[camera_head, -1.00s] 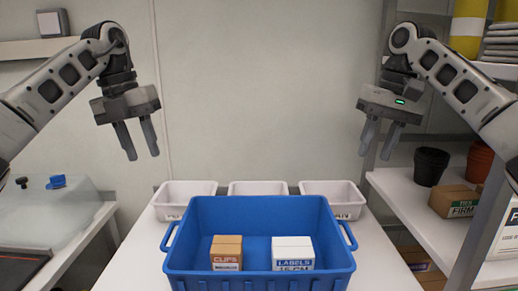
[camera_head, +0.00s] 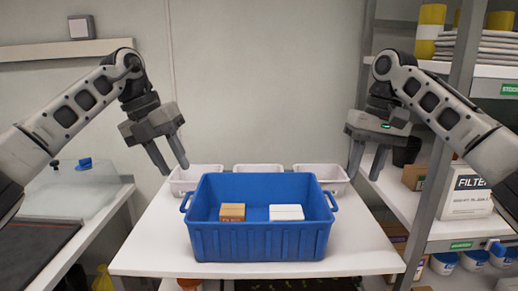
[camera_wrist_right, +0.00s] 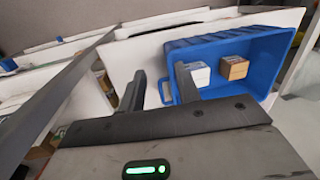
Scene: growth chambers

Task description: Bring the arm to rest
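My left gripper (camera_head: 166,152) is open and empty, raised in the air to the left of the blue crate (camera_head: 262,240). My right gripper (camera_head: 366,162) is open and empty, raised to the right of the crate; its two fingers also show apart in the right wrist view (camera_wrist_right: 160,88). Both are clear of the crate. Inside the crate stand a brown box (camera_head: 232,212) on the left and a white box (camera_head: 286,212) on the right. The crate is on a white table (camera_head: 150,256).
Several white bins (camera_head: 257,168) stand behind the crate by the wall. A shelf unit at the right holds a filter box (camera_head: 466,194) and white tubs (camera_head: 444,263). A bench with a clear cover (camera_head: 70,192) is at the left. The table's front edge is clear.

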